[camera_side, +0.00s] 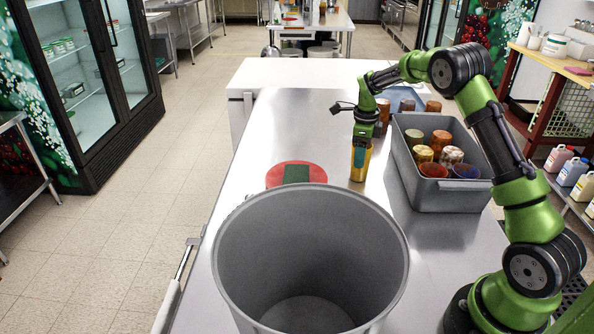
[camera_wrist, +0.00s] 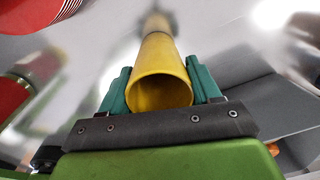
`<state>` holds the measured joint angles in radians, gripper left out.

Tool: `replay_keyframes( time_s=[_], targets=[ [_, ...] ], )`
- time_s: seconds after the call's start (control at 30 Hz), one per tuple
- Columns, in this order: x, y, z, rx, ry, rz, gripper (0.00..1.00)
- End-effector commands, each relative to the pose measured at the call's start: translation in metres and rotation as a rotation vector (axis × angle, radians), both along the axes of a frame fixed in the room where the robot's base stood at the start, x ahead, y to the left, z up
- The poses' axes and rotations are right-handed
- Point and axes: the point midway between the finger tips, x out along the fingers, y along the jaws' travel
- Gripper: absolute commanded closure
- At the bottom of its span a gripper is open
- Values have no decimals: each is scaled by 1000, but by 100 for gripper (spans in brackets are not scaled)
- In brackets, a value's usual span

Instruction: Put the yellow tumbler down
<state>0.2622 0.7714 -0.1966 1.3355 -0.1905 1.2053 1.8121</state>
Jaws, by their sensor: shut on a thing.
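The yellow tumbler (camera_side: 361,167) is upright between the fingers of my gripper (camera_side: 361,150) in the side view. Its base is at or just above the steel counter (camera_side: 321,130); I cannot tell whether it touches. In the wrist view, the tumbler (camera_wrist: 162,75) has its open mouth toward the camera, and it looks empty. The teal fingers of my gripper (camera_wrist: 160,92) are closed on both of its sides. The tumbler stands between the red round mat (camera_side: 277,175) and the grey crate (camera_side: 402,178).
The grey crate at the right holds several patterned tumblers (camera_side: 451,155). A large grey bin (camera_side: 226,215) stands in front. A dark green item (camera_side: 297,174) lies on the red mat. More cups (camera_side: 407,106) stand behind the crate. The counter left of the gripper is clear.

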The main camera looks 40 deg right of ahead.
Motion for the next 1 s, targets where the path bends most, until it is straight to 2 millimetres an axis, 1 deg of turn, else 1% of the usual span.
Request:
replay_keyframes(
  time_s=[0.2, 0.23, 0.37, 0.63, 0.73, 0.87, 1.0],
  targets=[
    [0, 0, -4, 0, 0, 0, 69],
    [0, 0, -3, 0, 0, 0, 33],
    [0, 0, -3, 0, 0, 0, 13],
    [0, 0, -2, -1, 0, 0, 12],
    [0, 0, 3, -1, -2, 0, 12],
    [1, 0, 21, -3, -5, -1, 12],
    [1, 1, 52, -4, -6, 0, 12]
  ],
)
